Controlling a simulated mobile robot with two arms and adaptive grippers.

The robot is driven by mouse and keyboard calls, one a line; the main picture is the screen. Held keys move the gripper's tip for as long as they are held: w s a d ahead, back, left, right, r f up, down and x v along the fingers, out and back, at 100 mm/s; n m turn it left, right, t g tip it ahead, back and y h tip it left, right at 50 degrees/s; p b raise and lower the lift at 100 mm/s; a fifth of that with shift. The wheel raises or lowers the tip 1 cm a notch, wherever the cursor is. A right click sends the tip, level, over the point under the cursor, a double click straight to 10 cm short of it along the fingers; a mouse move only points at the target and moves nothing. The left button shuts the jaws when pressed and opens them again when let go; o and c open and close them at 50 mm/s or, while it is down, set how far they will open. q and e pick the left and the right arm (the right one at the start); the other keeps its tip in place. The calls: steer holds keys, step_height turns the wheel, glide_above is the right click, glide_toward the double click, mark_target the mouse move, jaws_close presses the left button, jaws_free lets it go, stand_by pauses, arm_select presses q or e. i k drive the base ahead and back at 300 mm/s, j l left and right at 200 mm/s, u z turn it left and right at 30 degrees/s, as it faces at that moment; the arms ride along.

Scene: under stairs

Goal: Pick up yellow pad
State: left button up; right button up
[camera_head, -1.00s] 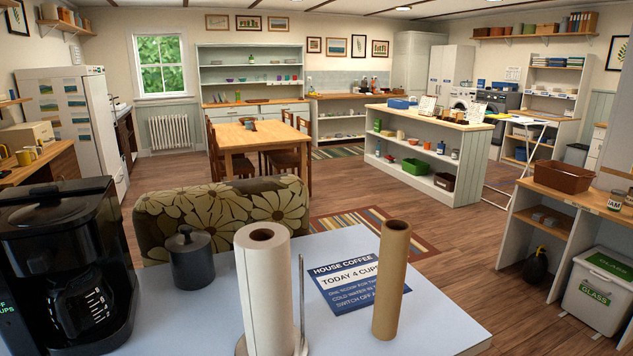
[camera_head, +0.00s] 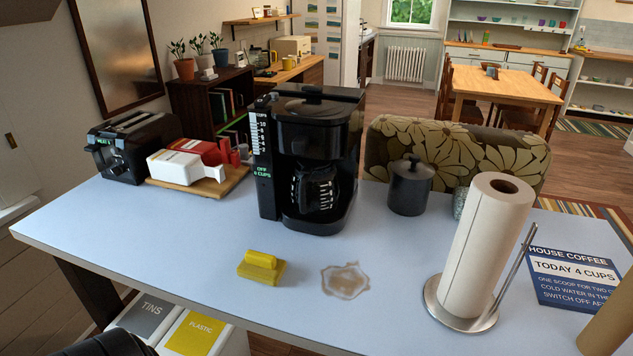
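A yellow pad (camera_head: 261,267) with a raised yellow grip on top lies flat on the pale blue-grey table (camera_head: 150,240), near its front edge. It lies just left of a brown, wet-looking stain (camera_head: 345,281). Nothing covers the pad. Neither of my grippers shows clearly; a dark rounded shape at the bottom left edge may be part of my arm.
A black coffee maker (camera_head: 308,160) stands behind the pad. A toaster (camera_head: 133,146) and a board (camera_head: 222,187) with white and red items stand at the back left. A black canister (camera_head: 410,187) and a paper towel roll (camera_head: 484,245) stand right. Bins (camera_head: 192,335) sit below the front edge.

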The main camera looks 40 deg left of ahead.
mark_target(265, 268)
steer(key=u, duration=1.65)
steer(key=z, duration=0.15)
steer(key=k+l, duration=0.05)
